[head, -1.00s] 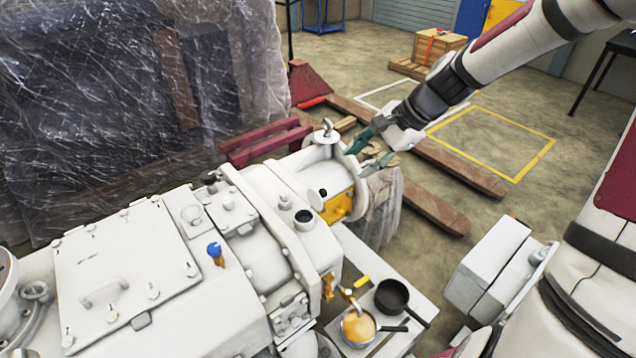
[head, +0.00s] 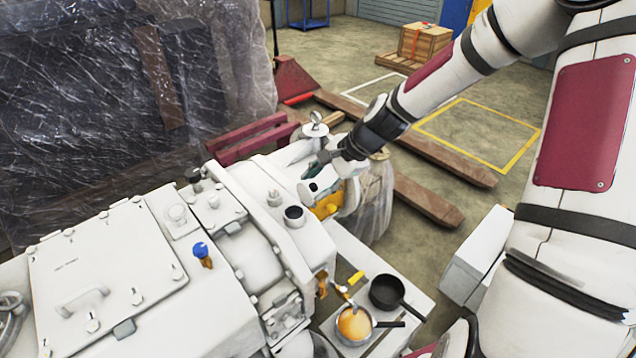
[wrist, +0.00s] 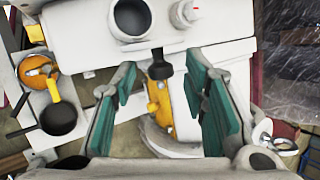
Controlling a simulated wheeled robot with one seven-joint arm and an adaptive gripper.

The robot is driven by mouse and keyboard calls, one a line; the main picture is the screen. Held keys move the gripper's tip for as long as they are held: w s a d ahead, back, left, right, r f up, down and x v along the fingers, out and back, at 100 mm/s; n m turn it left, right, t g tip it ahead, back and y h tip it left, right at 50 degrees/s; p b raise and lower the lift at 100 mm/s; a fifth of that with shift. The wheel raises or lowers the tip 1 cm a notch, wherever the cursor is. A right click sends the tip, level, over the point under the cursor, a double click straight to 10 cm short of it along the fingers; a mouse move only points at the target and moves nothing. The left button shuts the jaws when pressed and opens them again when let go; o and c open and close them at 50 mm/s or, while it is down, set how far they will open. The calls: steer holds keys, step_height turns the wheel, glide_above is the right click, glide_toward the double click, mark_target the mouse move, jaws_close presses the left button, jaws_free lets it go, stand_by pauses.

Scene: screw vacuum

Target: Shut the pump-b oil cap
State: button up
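A round port (head: 294,214) with a dark open-looking mouth stands on top of the white pump (head: 250,240); it also shows at the top of the wrist view (wrist: 131,18). A small black knob-like part (wrist: 158,64) sits on the pump below this port in the wrist view. I cannot tell for sure which of these is the oil cap. My gripper (head: 318,170) is over the pump's far end, beyond the port. In the wrist view my gripper (wrist: 162,82) is open, its green pads apart on either side of the black part, with nothing held.
A pan of amber liquid (head: 354,323) and a dark empty pan (head: 386,291) stand on a side table at the front right. A blue knob (head: 201,250) sticks up from the pump. A lifting eye (head: 315,118) rises near my gripper. A plastic-wrapped load (head: 100,90) stands behind.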

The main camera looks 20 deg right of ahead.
jaws_close()
